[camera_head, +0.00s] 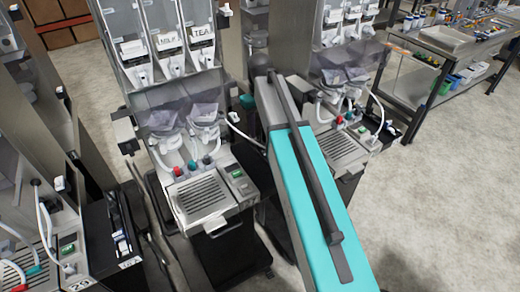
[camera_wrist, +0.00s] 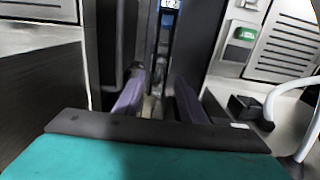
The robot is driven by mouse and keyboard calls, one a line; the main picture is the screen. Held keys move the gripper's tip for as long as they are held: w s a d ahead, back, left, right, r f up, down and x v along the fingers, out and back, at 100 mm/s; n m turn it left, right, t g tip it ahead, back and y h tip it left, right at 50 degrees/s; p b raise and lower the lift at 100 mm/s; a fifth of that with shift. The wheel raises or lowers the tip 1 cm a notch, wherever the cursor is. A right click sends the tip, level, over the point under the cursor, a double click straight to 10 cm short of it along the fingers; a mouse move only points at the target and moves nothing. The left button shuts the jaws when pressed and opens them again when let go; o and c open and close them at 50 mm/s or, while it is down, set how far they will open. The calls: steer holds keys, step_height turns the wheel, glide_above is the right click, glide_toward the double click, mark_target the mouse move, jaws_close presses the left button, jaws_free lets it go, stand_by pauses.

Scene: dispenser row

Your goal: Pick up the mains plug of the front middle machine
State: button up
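The middle machine (camera_head: 200,150) stands left of my teal arm in the head view, with a drip grille and a small green display. A white cable (camera_head: 243,132) runs from its right side behind my arm; its plug is not seen there. My gripper is hidden in the head view. In the wrist view my gripper (camera_wrist: 158,105) shows two purple fingers spread apart, in a dark narrow gap. A dark strip with a pale label (camera_wrist: 168,20) stands beyond them. Something small and pale shows between the fingers; I cannot tell whether it is the plug or is touched.
A similar machine (camera_head: 335,140) stands right of my arm, and another (camera_head: 40,262) at the lower left, beside a dark labelled strip (camera_head: 122,240). In the wrist view a black block (camera_wrist: 246,108) and thick white tube (camera_wrist: 290,88) lie close right. Open floor (camera_head: 450,180) lies right.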

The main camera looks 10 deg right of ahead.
mark_target(261, 142)
steer(key=shift+f, duration=0.1)
stand_by(0.3)
steer(key=shift+s+f+b, duration=0.2)
steer(key=shift+f+b, duration=0.45)
steer(key=shift+f, duration=0.15)
steer(key=shift+s+f+b, duration=0.15)
steer(key=shift+f+b, duration=0.45)
steer(key=shift+f, duration=0.15)
steer(key=shift+f+b, duration=0.7)
steer(key=shift+f, duration=0.3)
jaws_close()
